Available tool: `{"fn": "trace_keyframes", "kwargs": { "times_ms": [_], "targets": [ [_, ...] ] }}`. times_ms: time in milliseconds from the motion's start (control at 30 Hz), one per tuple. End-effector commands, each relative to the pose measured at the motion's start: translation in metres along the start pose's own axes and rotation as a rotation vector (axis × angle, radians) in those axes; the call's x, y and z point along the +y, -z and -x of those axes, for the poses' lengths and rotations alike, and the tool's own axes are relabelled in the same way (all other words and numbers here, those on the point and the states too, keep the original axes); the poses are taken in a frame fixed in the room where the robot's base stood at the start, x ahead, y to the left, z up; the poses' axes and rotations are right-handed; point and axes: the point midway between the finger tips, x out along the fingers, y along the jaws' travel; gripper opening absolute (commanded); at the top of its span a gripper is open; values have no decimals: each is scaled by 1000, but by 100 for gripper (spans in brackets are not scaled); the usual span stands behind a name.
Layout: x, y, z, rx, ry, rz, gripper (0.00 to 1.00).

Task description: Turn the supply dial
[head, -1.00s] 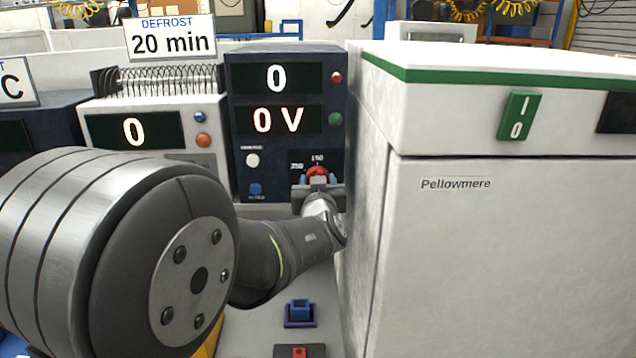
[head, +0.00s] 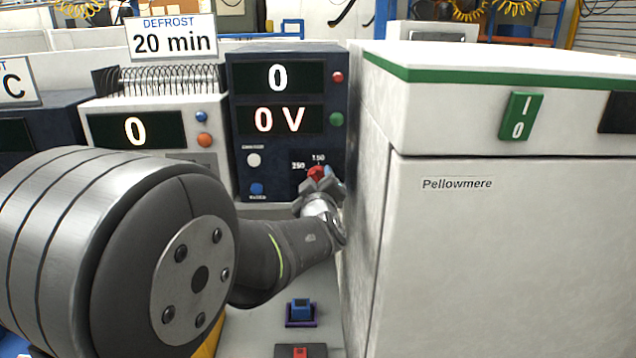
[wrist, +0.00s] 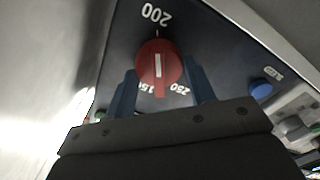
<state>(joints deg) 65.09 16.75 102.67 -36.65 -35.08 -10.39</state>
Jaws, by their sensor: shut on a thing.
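The supply dial is a red round knob (head: 317,172) with a white line, low on the dark blue supply unit (head: 240,150). In the wrist view the red dial (wrist: 159,66) has 200 printed at the top, with 150 and 250 partly covered below. My gripper (head: 319,182) is at the dial, its blue fingers (wrist: 160,85) on either side of the knob and shut on it. The supply's upper display (head: 277,78) reads 0 and its lower display (head: 280,119) reads 0 V.
A large white cabinet (head: 450,260) marked Pellowmere stands close on the right of my gripper. A white unit (head: 150,105) with a display reading 0 stands left of the supply. A blue block (head: 301,308) sits on the bench below.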

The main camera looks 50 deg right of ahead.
Motion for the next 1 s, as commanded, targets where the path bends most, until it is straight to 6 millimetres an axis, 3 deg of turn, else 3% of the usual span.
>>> {"fn": "trace_keyframes", "kwargs": {
  "times_ms": [533,567,667,1000],
  "targets": [
    [0,1,0,2,-1,25,27],
    [0,1,0,2,-1,24,54],
    [0,1,0,2,-1,24,71],
    [0,0,3,1,-1,24,71]
  ]
}}
